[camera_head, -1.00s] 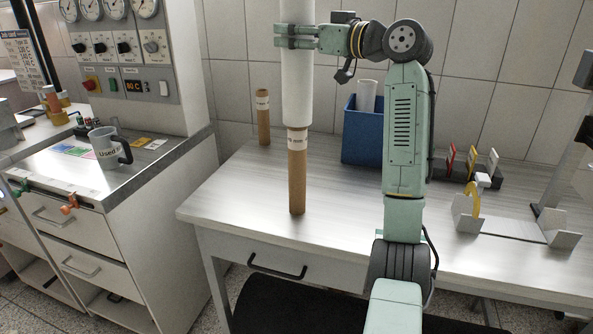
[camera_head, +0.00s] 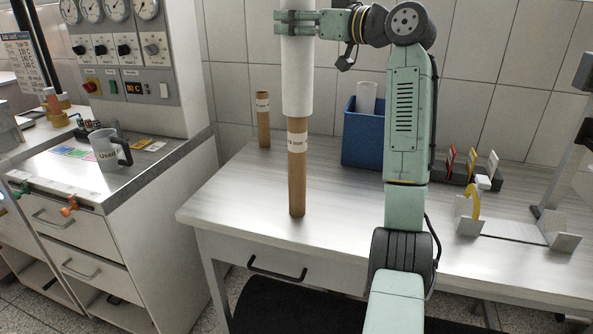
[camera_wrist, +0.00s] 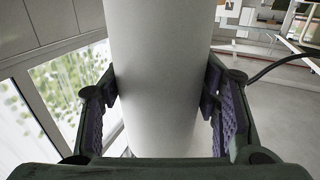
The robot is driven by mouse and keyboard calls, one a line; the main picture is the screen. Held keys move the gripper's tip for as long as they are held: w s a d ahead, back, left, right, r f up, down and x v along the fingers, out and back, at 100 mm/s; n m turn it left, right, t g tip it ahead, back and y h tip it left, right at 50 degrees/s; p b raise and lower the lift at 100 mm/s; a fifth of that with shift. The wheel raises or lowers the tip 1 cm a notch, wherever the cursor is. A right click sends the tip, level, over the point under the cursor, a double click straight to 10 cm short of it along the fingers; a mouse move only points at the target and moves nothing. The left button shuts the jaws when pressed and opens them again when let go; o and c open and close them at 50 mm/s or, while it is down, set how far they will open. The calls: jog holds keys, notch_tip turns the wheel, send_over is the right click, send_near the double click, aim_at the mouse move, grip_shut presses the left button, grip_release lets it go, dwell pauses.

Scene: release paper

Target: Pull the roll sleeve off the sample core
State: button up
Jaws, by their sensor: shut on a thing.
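The white roll sleeve (camera_head: 297,80) is upright around the upper part of the brown sample core (camera_head: 297,187). The core stands on the bench with its lower part and a printed label band (camera_head: 298,142) bare below the sleeve. My gripper (camera_head: 297,22) is shut on the sleeve high up, reaching from the right. In the wrist view the sleeve (camera_wrist: 162,75) fills the middle between the two finger pads. The sleeve's top is out of the picture in the head view, and the core's top is hidden inside it.
A second, shorter brown core (camera_head: 263,122) stands behind to the left. A blue bin (camera_head: 362,140) holding a white roll stands at the back, behind my arm. A rack with coloured cards (camera_head: 470,170) and a metal stand (camera_head: 515,228) are on the right. The bench front left (camera_head: 225,205) is clear.

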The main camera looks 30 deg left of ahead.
jog(key=shift+r, duration=1.35)
jog(key=shift+s+f, duration=0.1)
